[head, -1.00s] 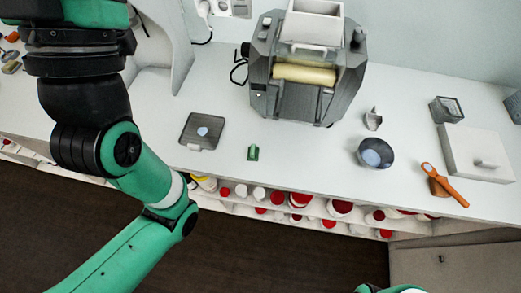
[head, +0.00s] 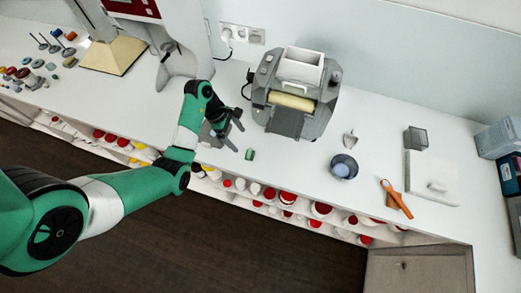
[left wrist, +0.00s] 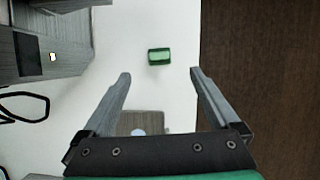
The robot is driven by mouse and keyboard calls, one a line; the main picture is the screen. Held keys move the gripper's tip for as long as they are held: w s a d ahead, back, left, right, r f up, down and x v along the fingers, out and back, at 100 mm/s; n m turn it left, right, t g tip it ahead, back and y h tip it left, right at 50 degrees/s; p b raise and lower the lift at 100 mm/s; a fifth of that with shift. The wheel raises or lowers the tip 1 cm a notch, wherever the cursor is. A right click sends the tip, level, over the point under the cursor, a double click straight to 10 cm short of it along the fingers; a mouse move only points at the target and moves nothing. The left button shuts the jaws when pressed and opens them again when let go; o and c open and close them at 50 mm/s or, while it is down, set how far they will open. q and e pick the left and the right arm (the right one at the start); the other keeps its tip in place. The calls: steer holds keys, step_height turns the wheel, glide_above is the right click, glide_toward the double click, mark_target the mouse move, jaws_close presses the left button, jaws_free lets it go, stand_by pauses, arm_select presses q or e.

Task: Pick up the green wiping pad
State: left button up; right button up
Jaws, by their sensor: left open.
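The green wiping pad (head: 250,154) is a small green block on the white counter, in front of the mill and close to the counter's front edge. It also shows in the left wrist view (left wrist: 159,56), ahead of the fingertips and roughly centred between them. My left gripper (head: 237,134) is open and empty, just left of the pad and above the counter, not touching it. In the left wrist view its two fingers (left wrist: 159,76) are spread wide. My right gripper is not in view.
The three-roll mill (head: 291,95) stands behind the pad. A flat grey plate (left wrist: 140,122) lies below my left gripper. A dark bowl (head: 343,166), an orange-handled tool (head: 396,199) and a white slab (head: 432,179) are to the right. Shelves with red-lidded jars run under the counter.

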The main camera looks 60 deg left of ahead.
mark_target(250, 152)
arm_select(q)
steer(key=b+x, duration=0.1)
steer(key=x, duration=0.5)
steer(key=shift+f, duration=0.2)
steer(key=b+x, duration=0.2)
steer(key=x, duration=0.3)
steer(key=shift+f, duration=0.15)
steer(key=c, duration=1.4)
steer(key=shift+r, duration=0.5)
step_height(250, 152, up, 3)
steer(key=shift+d+r+p, duration=0.1)
steer(key=shift+p, duration=0.8)
steer(key=s+d+r+p, duration=0.1)
steer(key=s+d+r, duration=0.2)
steer(key=s+d+r+p, duration=0.1)
steer(key=s+d+r, duration=0.2)
steer(key=d, duration=0.1)
steer(key=s+d+r+p, duration=0.2)
steer(key=s+d+r, duration=0.1)
steer(key=shift+s+d, duration=0.1)
steer(key=shift+d, duration=0.1)
